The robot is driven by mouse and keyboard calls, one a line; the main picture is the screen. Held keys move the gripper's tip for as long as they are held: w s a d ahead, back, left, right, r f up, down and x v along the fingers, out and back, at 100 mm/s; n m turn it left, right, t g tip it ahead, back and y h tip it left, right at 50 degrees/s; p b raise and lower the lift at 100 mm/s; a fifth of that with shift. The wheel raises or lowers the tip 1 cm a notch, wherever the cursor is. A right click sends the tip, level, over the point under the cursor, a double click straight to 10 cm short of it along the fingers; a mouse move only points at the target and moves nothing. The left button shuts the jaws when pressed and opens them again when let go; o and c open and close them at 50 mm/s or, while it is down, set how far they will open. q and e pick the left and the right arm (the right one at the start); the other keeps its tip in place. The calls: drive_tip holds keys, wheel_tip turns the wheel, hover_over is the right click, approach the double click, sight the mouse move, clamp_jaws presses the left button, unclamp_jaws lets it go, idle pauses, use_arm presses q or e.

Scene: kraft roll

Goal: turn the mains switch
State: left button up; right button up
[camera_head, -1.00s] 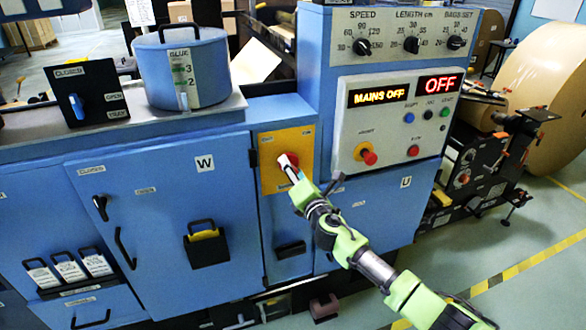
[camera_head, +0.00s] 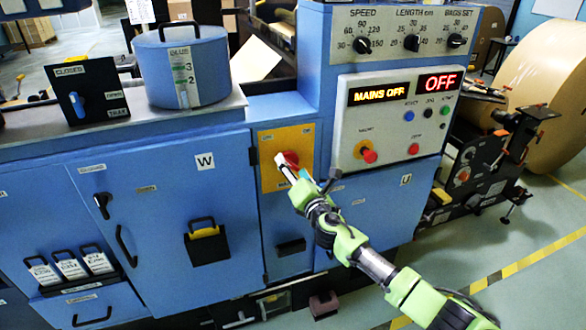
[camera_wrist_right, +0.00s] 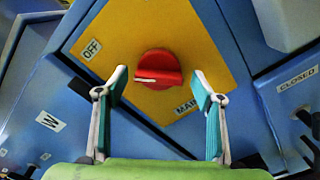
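The mains switch is a red round knob (camera_head: 291,158) on a yellow plate (camera_head: 271,180) on the blue machine front. In the right wrist view the knob (camera_wrist_right: 158,68) has a raised grip bar with a white mark at its left end. An "OFF" label (camera_wrist_right: 91,49) lies to its upper left; a label reading "MAI…" is partly hidden by a finger. My right gripper (camera_head: 283,168) is at the knob in the head view. In the wrist view the right gripper (camera_wrist_right: 161,75) is open, its fingertips on either side of the knob with visible gaps. My left gripper is out of view.
A white control panel (camera_head: 345,150) right of the switch has an amber "MAINS OFF" display (camera_head: 379,93), a red "OFF" display (camera_head: 440,82) and several buttons. A blue glue pot (camera_head: 181,70) stands on the ledge. A door (camera_head: 160,220) with handles is left of the switch.

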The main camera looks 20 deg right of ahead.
drive_tip(key=shift+r, duration=0.1)
drive_tip(key=s, duration=1.2)
drive_tip(key=shift+d, duration=0.2)
drive_tip(key=s+d+f+m+g+h, duration=0.1)
drive_tip(key=d+f+m+g, duration=0.15)
drive_tip(key=f, duration=0.75)
drive_tip(key=s+d+f+m+g, duration=0.2)
drive_tip(key=f+m, duration=0.1)
drive_tip(key=f, duration=0.6)
drive_tip(key=s+d+f+m+g, duration=0.15)
drive_tip(key=s+f+m, duration=0.25)
drive_tip(key=s+f, duration=0.5)
drive_tip(key=s+f+m+g, duration=0.3)
drive_tip(key=s+f, duration=0.1)
drive_tip(key=f, duration=0.9)
drive_tip(key=s+a+f+m+g, duration=0.15)
drive_tip(key=s+f+m, duration=0.25)
drive_tip(key=s+f, duration=0.5)
drive_tip(key=s+f+m+g, duration=0.3)
drive_tip(key=s+f, duration=0.2)
drive_tip(key=s, duration=0.8)
drive_tip(key=s+a+f+m+g, duration=0.1)
drive_tip(key=s+a+f+m, duration=0.1)
drive_tip(key=s, duration=0.7)
drive_tip(key=s+a+f+m+g, duration=0.2)
drive_tip(key=s+f+m, duration=0.1)
drive_tip(key=s, duration=0.7)
drive_tip(key=shift+f+m, duration=0.35)
drive_tip(key=shift+a+g, duration=0.1)
drive_tip(key=shift+g, duration=0.15)
